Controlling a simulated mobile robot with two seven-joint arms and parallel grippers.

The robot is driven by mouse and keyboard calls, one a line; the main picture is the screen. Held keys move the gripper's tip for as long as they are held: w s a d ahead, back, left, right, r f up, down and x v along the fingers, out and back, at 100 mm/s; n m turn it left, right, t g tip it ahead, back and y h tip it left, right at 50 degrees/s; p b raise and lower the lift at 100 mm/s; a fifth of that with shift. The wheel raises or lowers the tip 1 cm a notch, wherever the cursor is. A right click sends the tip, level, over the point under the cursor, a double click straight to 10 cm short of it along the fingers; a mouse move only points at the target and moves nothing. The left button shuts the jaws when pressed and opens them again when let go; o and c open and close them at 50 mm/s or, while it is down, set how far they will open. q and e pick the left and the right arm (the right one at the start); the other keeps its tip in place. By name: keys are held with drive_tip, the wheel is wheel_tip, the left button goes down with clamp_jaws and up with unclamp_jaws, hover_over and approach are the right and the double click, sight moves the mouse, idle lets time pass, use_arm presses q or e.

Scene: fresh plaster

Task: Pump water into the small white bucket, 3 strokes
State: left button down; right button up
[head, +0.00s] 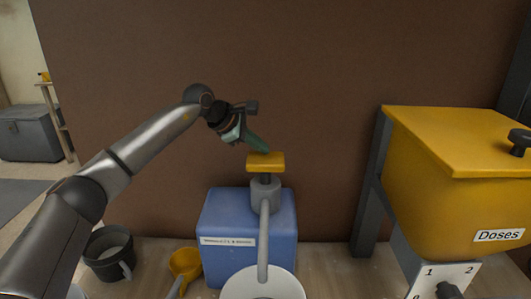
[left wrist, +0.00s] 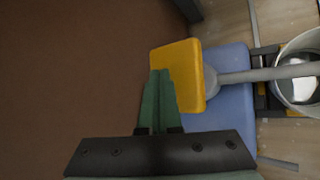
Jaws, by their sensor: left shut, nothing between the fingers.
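The pump has a flat yellow push plate (head: 265,161) on a grey stem, set on a blue tank (head: 250,225) with a white label. A grey spout (head: 263,240) runs down from it toward the small white bucket (head: 262,284), cut off by the lower picture edge. My left gripper (head: 262,146) is shut and empty, its green fingertips right at the top of the plate. In the left wrist view the fingertips (left wrist: 160,76) overlap the plate's edge (left wrist: 180,65); I cannot tell whether they touch. The bucket (left wrist: 302,75) shows a pale, shiny inside there. My right gripper is out of view.
A yellow bin (head: 430,200) marked "Doses" with a numbered dial stands at the right. A yellow scoop (head: 185,262) and a dark grey bucket (head: 109,252) are left of the tank. A brown wall rises close behind the pump.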

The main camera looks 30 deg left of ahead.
sight(261, 158)
use_arm(q)
drive_tip(key=shift+r, duration=0.35)
wheel_tip(261, 158, up, 5)
drive_tip(key=p, duration=0.4)
drive_tip(key=shift+p, duration=0.3)
drive_tip(key=shift+f, duration=0.1)
idle(1.2)
idle(0.9)
